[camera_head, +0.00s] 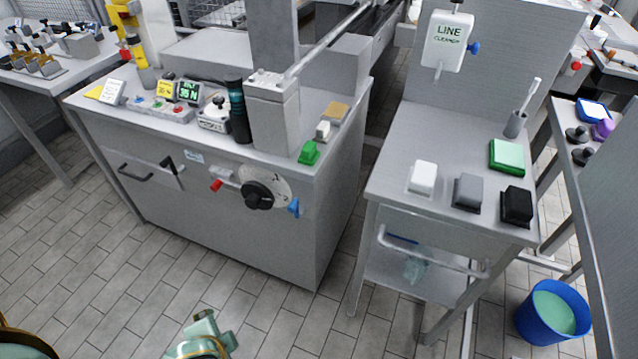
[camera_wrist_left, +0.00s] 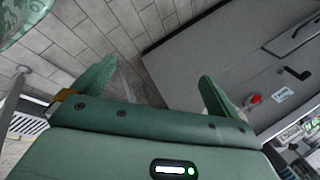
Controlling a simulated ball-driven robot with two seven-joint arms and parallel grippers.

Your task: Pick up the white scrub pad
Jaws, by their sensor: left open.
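The white scrub pad (camera_head: 423,177) lies at the front left of the small steel side table (camera_head: 400,135) in the head view. A grey pad (camera_head: 468,192) and a black pad (camera_head: 516,205) lie in a row to its right. My left gripper (camera_wrist_left: 155,76) is open in the wrist view, with two green fingers spread and nothing between them. It is over the tiled floor in front of the large cabinet, well away from the white pad. The wrist view does not show the pad. My right gripper is not in view.
A green pad or block (camera_head: 507,156) and a brush in a grey cup (camera_head: 516,122) stand behind the pads. A line cleaner dispenser (camera_head: 447,42) hangs above. The large cabinet (camera_head: 235,215) stands to the left, with a rail (camera_head: 430,258) on the side table's front. A blue bucket (camera_head: 552,315) stands lower right.

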